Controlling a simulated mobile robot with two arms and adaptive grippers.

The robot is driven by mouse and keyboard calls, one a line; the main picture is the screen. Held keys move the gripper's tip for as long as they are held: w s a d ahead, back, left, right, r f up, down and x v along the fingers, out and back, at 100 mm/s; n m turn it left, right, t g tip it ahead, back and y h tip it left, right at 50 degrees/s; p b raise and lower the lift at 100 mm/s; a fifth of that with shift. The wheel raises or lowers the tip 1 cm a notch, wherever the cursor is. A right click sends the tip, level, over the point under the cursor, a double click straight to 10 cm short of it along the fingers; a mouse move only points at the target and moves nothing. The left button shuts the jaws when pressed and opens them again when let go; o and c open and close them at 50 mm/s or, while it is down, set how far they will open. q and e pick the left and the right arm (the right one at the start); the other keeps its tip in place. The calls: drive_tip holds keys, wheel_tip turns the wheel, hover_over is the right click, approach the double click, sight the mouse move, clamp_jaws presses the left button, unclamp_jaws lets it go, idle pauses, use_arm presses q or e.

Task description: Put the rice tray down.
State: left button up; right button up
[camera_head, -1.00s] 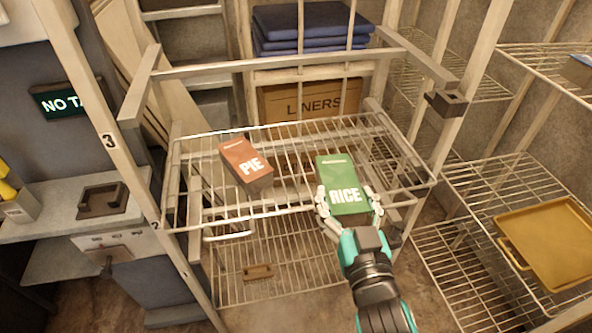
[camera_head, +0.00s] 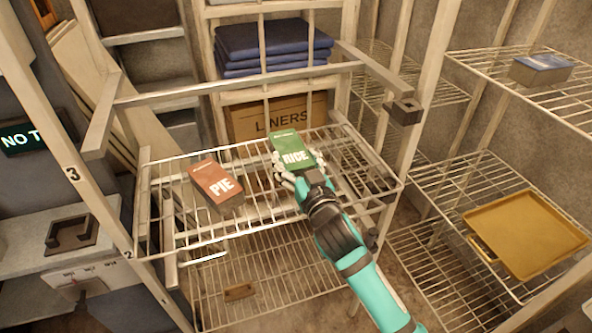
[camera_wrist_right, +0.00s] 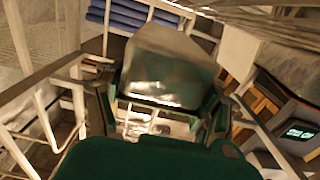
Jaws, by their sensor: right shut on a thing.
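The rice tray (camera_head: 288,143) is a green box with RICE on its top. It is in the middle of the head view, over the wire shelf (camera_head: 262,213), to the right of the brown pie box (camera_head: 214,183). My right gripper (camera_head: 298,166) is shut on its near end. Whether the tray touches the wires I cannot tell. In the right wrist view the tray's pale, shiny side (camera_wrist_right: 165,65) fills the space between the fingers. My left gripper is not in view.
A yellow tray (camera_head: 530,232) sits on the lower right rack. A blue-topped box (camera_head: 541,68) is on the rack above. A LINERS carton (camera_head: 275,116) and folded blue cloths (camera_head: 272,45) are behind. Rails and posts frame the shelf.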

drive_tip(key=shift+f, duration=1.6)
drive_tip(key=shift+s+f, duration=0.1)
drive_tip(key=shift+f, duration=0.05)
drive_tip(key=o, duration=1.5)
drive_tip(key=shift+o, duration=0.2)
drive_tip(key=b+v, duration=0.1)
drive_tip(key=v, duration=1.1)
